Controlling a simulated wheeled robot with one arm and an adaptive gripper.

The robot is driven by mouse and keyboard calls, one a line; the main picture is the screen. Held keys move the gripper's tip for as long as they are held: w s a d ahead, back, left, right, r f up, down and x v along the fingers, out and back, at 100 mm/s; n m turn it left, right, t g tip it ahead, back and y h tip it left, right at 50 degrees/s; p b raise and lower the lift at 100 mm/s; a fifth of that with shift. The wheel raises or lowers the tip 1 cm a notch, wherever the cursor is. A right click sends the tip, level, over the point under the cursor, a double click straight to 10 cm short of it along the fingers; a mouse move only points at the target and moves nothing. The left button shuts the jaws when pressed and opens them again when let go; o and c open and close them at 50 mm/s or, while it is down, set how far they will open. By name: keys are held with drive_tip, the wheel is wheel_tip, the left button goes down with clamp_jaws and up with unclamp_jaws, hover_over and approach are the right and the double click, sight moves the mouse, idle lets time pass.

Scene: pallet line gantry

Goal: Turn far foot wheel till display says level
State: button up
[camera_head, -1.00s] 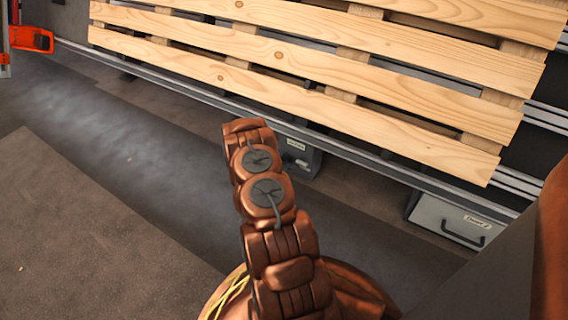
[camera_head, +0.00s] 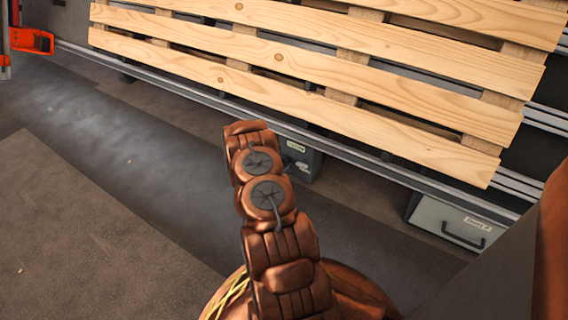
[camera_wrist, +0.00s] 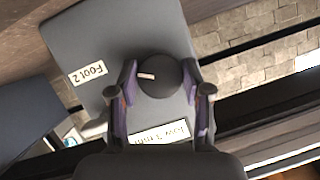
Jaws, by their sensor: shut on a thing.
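A dark round wheel (camera_wrist: 160,76) with a small pink mark sits on a grey foot box in the wrist view. My gripper (camera_wrist: 163,88) has one finger on each side of the wheel and is shut on it. The box carries a white label (camera_wrist: 88,73) reading "Foot 2". A pale display (camera_wrist: 165,133) below the wheel shows text that seems to begin with "low"; the rest is hard to read. In the head view the grey foot box (camera_head: 301,160) stands under the pallet line, partly behind my arm, which hides the wheel and my fingers.
A wooden pallet (camera_head: 300,62) lies on the metal rails above the box. An orange part (camera_head: 32,40) is at the far left. The floor on the left is clear.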

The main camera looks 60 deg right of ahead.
drive_tip(key=shift+s+a+r+p, duration=0.1)
drive_tip(key=shift+a+r+p, duration=0.1)
drive_tip(key=shift+p, duration=0.65)
